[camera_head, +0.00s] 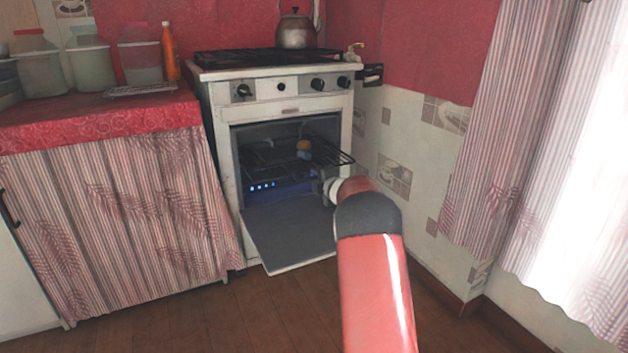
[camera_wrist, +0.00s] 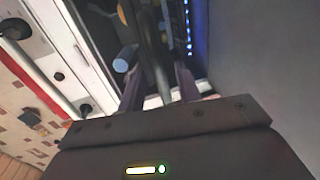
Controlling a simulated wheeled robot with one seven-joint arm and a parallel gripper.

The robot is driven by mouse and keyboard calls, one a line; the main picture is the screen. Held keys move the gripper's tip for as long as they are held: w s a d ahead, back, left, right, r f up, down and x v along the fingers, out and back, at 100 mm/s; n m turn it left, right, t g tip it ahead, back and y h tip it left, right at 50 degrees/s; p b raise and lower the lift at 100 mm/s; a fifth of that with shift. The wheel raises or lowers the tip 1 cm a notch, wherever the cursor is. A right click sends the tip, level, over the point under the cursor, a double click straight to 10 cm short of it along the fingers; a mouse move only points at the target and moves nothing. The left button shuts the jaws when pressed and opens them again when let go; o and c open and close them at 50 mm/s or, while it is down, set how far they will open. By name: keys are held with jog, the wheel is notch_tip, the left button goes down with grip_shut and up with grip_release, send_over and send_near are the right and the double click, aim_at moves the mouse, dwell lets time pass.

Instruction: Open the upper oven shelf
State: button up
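The oven (camera_head: 222,135) stands with its door (camera_head: 285,232) folded down. The upper shelf, a dark wire rack (camera_head: 275,158), sticks partly out of the oven opening, with its right front corner past the frame. A small orange and blue item (camera_head: 304,149) shows at the rack. My gripper (camera_head: 322,182) is at the front right of the opening, just below the rack's front edge. In the wrist view its two fingers (camera_wrist: 158,85) stand apart, with a grey bar (camera_wrist: 151,45) between them. Whether they touch the bar is unclear.
A kettle (camera_head: 296,30) stands on the stove top above the knobs. A curtained counter (camera_head: 120,220) with jars and an orange bottle (camera_head: 170,52) is at left. A tiled wall (camera_head: 400,150) is close at right. Wooden floor lies clear before the door.

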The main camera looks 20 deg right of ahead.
jog(key=v, duration=0.5)
jog(key=shift+s, duration=0.1)
